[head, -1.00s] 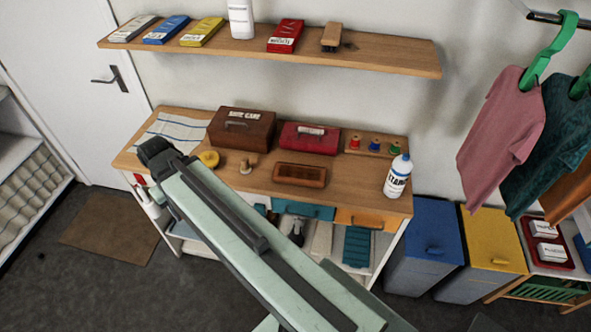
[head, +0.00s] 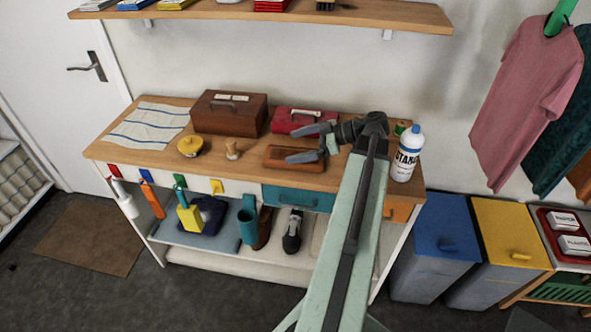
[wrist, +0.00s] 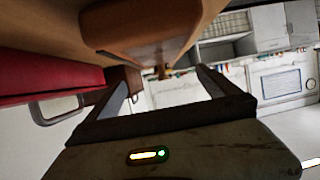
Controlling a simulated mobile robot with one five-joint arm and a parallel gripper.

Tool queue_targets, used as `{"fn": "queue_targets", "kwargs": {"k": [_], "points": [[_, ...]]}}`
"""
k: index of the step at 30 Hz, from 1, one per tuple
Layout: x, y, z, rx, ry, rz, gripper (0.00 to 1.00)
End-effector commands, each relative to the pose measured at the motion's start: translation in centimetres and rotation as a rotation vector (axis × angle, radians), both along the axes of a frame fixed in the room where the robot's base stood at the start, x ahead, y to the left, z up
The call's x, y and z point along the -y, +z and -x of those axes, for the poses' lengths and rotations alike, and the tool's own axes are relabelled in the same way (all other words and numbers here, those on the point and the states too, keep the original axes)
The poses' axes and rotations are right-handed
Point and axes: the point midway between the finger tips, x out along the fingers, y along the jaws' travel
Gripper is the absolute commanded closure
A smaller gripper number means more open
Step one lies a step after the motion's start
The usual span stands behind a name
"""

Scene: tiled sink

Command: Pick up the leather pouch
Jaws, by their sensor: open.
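A brown, rounded rectangular item that appears to be the leather pouch (head: 283,152) lies on the wooden worktop, in front of the red box. My gripper (head: 297,143) is open and empty, its fingers pointing left over the pouch in the head view. The fingers partly cover its right part. In the wrist view the picture is rolled over, and the pouch (wrist: 140,30) hangs large at the top, close to the open fingers (wrist: 163,73). It is not between them. I cannot tell whether they touch it.
The red box (head: 290,121) and a brown case (head: 229,112) stand behind. A white starch bottle (head: 405,155) stands right of my gripper. A wooden knob-like item (head: 232,149) and a yellow round tin (head: 190,146) sit left. A shelf (head: 270,11) hangs above.

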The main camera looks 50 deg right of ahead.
Motion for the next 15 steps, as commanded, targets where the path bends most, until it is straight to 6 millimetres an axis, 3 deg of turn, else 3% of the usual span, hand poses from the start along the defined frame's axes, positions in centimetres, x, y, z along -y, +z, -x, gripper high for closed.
{"fn": "queue_targets", "kwargs": {"k": [3, 6, 15], "points": [[1.6, -0.5, 1.5, 0.005, -0.039, -0.002, 0.00], [1.8, -0.4, 1.7, 0.005, -0.044, -0.002, 0.00], [0.3, -1.5, -0.3, 0.003, -0.042, -0.002, 0.00]]}}
